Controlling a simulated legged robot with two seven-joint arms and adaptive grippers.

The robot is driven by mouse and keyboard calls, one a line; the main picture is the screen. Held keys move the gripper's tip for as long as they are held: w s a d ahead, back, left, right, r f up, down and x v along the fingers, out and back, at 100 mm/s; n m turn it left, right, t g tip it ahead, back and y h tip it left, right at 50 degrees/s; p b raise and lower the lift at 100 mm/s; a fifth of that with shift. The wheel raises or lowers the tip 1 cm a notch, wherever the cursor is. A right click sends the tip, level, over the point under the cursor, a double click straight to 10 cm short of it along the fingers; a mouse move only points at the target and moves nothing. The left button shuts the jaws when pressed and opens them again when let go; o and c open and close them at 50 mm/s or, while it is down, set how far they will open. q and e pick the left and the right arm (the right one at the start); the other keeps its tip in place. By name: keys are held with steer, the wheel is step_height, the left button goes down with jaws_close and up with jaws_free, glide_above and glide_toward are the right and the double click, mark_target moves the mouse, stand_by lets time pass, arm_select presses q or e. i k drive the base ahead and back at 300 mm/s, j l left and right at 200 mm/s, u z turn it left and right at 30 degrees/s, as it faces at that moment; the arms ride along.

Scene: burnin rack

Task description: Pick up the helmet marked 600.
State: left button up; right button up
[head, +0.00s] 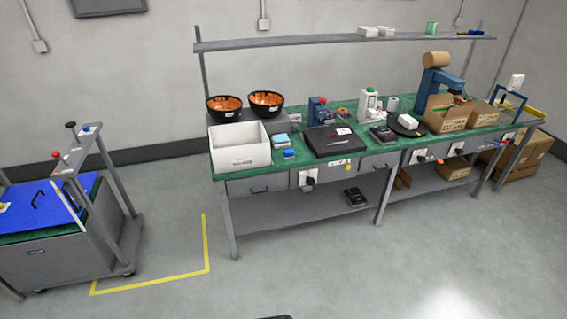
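Two dark, bowl-shaped things with orange insides, which look like upturned helmets, rest side by side at the left end of the workbench. They are the left helmet (224,115) and the right helmet (266,111). They sit on a grey box-like block (240,131) behind a white bin. No number is readable on either one, so I cannot tell which is marked 600. Neither of my grippers is in view.
The green-topped workbench (372,161) carries a white open bin (240,157), a black case (328,141) and cardboard boxes (447,117). A grey cart (62,262) stands at the left. Yellow tape (150,282) marks the floor. The floor before the bench is clear.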

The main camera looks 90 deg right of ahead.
mark_target(266, 106)
steer(key=z, duration=2.65)
